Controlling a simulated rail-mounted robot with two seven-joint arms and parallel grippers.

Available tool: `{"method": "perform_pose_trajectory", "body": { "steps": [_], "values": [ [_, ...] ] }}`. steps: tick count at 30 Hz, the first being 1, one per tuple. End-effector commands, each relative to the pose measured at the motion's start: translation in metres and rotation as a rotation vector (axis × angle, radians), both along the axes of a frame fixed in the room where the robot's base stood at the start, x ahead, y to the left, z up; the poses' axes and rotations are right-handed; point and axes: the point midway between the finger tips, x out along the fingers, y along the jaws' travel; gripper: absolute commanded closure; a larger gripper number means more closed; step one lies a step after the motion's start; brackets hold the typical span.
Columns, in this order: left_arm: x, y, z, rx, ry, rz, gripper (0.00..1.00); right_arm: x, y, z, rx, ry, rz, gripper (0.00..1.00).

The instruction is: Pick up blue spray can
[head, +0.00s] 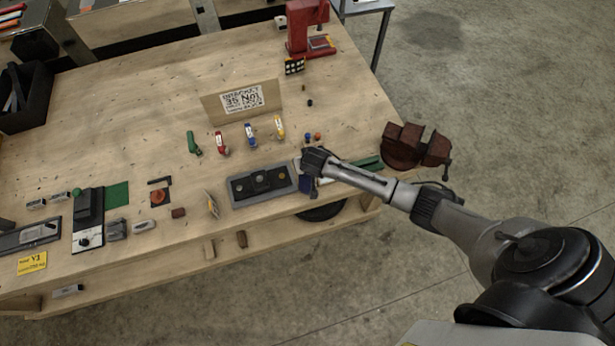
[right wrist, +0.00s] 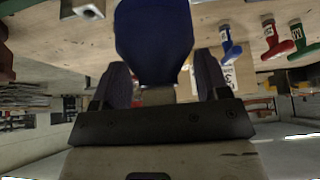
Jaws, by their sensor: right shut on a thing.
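My right gripper (head: 307,178) reaches in from the right, at the front edge of the wooden workbench. In the right wrist view its fingers (right wrist: 163,75) are on either side of a blue rounded body, the blue spray can (right wrist: 153,42), and shut on it. In the head view a small dark blue part of the can (head: 305,186) shows just below the gripper, and the rest is hidden. My left gripper is not in view.
A grey tray (head: 235,203) lies left of the gripper, and a dark red vise (head: 415,147) is to its right. Several colored-handled tools, including a blue one (head: 250,135), stand before a cardboard sign (head: 215,108). A red press (head: 307,30) stands at the back.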

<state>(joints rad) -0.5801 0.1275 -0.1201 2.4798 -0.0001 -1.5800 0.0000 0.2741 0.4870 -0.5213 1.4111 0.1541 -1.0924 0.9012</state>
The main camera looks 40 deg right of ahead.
Motion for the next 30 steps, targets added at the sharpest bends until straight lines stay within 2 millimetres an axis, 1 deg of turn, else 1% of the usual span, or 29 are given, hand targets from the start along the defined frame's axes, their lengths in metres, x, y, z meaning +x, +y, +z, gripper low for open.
{"method": "perform_pose_trajectory", "body": {
  "steps": [1,6,7,15,19,23,30],
  "values": [
    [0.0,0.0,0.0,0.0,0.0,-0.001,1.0,0.0,0.0,0.0,0.0,0.0,0.0,0.82],
    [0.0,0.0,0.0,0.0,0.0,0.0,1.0,0.0,0.0,0.0,0.0,0.0,0.0,0.98],
    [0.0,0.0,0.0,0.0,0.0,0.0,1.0,0.0,0.0,0.0,0.0,0.0,0.0,1.0],
    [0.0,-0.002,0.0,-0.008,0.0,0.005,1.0,0.001,0.0,0.001,-0.001,-0.002,0.0,1.0],
    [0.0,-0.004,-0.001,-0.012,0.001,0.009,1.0,0.001,0.0,0.005,0.0,-0.002,-0.001,1.0],
    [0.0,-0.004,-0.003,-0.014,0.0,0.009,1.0,0.001,0.0,0.014,0.0,-0.003,0.0,1.0],
    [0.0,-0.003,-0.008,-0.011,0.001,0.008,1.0,0.001,0.0,0.035,0.001,-0.004,0.0,1.0]
  ]
}}
